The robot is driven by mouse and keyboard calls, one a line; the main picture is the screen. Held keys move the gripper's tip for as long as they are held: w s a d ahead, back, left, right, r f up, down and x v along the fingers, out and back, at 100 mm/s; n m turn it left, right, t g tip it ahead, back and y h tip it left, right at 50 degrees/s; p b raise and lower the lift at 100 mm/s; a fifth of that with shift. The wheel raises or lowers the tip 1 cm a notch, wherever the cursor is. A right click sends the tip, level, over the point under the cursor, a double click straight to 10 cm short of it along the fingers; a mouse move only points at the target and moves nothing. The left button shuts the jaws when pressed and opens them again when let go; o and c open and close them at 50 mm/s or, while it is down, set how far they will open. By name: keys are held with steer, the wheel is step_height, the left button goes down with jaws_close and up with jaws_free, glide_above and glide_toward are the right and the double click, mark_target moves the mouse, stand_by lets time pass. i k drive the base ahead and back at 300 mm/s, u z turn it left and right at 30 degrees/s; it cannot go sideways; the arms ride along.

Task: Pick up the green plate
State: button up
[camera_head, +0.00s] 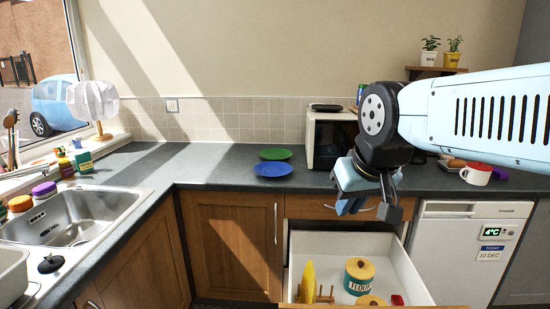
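My gripper (370,209) hangs to the right of both plates, in front of the microwave and above the open drawer. Its fingers point down and look spread, with nothing seen between them. The green plate is clear of my arm in this view.
The microwave (332,140) stands right of the plates, partly behind my arm. The sink (80,216) is at left. The worktop left of the plates is free.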

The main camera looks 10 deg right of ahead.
mark_target(276, 154)
steer(key=z, duration=0.05)
steer(key=i, duration=0.9)
steer(key=u, duration=0.1)
